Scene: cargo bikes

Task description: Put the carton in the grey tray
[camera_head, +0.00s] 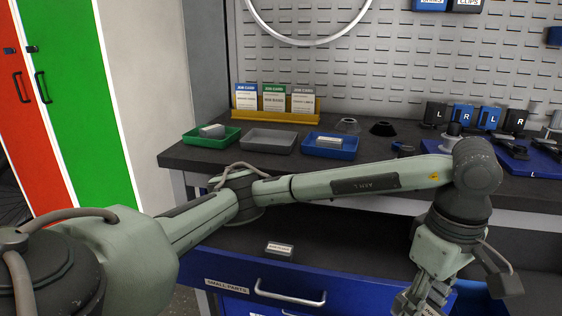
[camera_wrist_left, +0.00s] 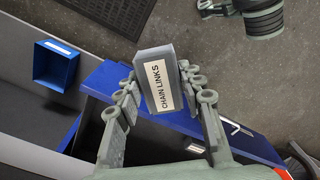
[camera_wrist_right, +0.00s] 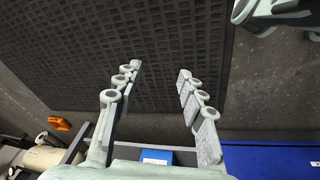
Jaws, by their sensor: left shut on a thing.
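The carton (camera_wrist_left: 157,80) is a grey box with a white label reading "CHAIN LINKS". My left gripper (camera_head: 422,303) is shut on it in the left wrist view. In the head view this gripper hangs at the lower right, cut by the frame's edge, and I cannot make out the carton there. The grey tray (camera_head: 269,141) lies empty on the bench, between the green and blue trays, up and left of the left gripper. My right gripper (camera_wrist_right: 155,95) is open and empty in its wrist view; it is not in the head view.
The green tray (camera_head: 212,140) and the blue tray (camera_head: 343,150) each hold a small box. Job cards (camera_head: 275,99) stand behind the trays. Another small labelled box (camera_head: 279,250) sits in the open drawer (camera_head: 240,288) below. My left arm crosses in front of the bench.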

